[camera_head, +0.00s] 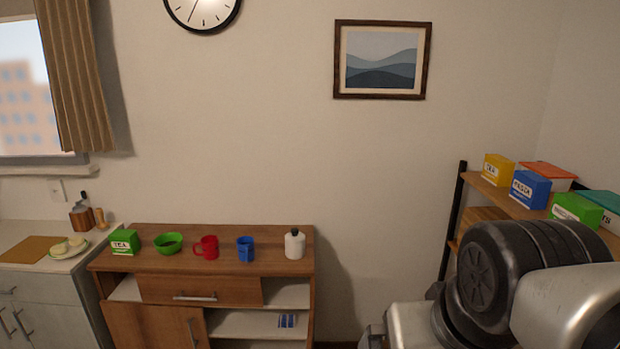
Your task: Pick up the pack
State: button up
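Several box-shaped packs are in view, and I cannot tell which one the task means. A green pack labelled TEA (125,242) stands at the left end of the wooden cabinet top. On the shelf unit at right are a yellow pack labelled TEA (497,169), a blue pack labelled PASTA (530,189) and a green pack (577,210) with a label too small to read. A small blue and white item (287,321) lies in the cabinet's lower open compartment. My arm fills the lower right; my gripper is not in view.
The wooden cabinet (203,289) also holds a green bowl (168,243), red mug (206,247), blue cup (245,249) and white bottle (294,244). The shelf unit (451,218) bears orange-lidded (549,172) and teal-lidded (604,202) boxes. A counter (22,232) stands left.

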aim_at(121, 242)
jog(key=u, duration=1.35)
jog(key=i+j, duration=0.1)
jog(key=j, duration=0.2)
jog(key=i+j, duration=0.1)
jog(key=j, duration=0.15)
jog(key=i+j, duration=0.2)
jog(key=j, duration=0.15)
jog(key=i+j+z, duration=0.15)
jog(key=i+j, duration=0.25)
jog(key=j, duration=0.25)
jog(key=i+z, duration=0.15)
jog(key=i, duration=0.35)
jog(key=i+j+z, duration=0.1)
jog(key=i, duration=0.35)
jog(key=i+j+z, duration=0.15)
jog(key=i, duration=0.3)
jog(key=i+l, duration=0.1)
jog(key=i, duration=0.5)
